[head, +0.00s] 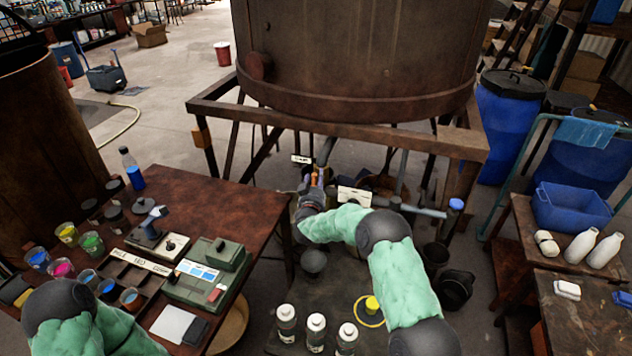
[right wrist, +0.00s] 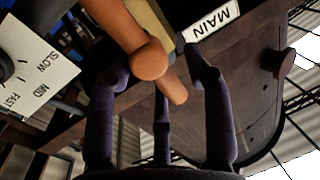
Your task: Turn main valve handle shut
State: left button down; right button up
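The main valve handle is an orange lever with a round hub (right wrist: 150,58) in the right wrist view. In the head view only a small orange part (head: 319,178) shows under the vat. A white MAIN label (right wrist: 211,20) sits beside it, and a small white label also shows near it in the head view (head: 301,159). My right gripper (right wrist: 160,72) has its fingers spread on both sides of the lever, with gaps visible. In the head view this gripper (head: 314,188) is partly hidden by its own arm. My left gripper is outside both views.
A rusty vat (head: 360,50) stands on a frame (head: 330,128) above the valve. A SLOW-MID-FAST dial plate (right wrist: 35,62) is close to my right gripper. A cluttered table (head: 225,205) stands left; white bottles (head: 316,330) stand low in front. Blue drums (head: 508,130) stand right.

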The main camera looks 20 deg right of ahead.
grip_shut()
jog(key=shift+m+b, duration=0.5)
jog(key=shift+b, duration=0.4)
jog(key=m+h+b, duration=0.1)
jog(key=m+b, duration=0.2)
jog(key=m, duration=0.3)
jog(key=d+f+m+h+b, duration=0.1)
jog(key=m+h+b, duration=0.1)
jog(key=m+b, duration=0.2)
jog(key=s+f+m+h+b, duration=0.1)
jog(key=m+b, duration=0.2)
jog(key=m, duration=0.6)
jog(key=shift+d+f+b, duration=0.15)
jog(key=shift+d+b, duration=0.15)
jog(key=shift+d, duration=0.05)
jog(key=shift+m, duration=0.3)
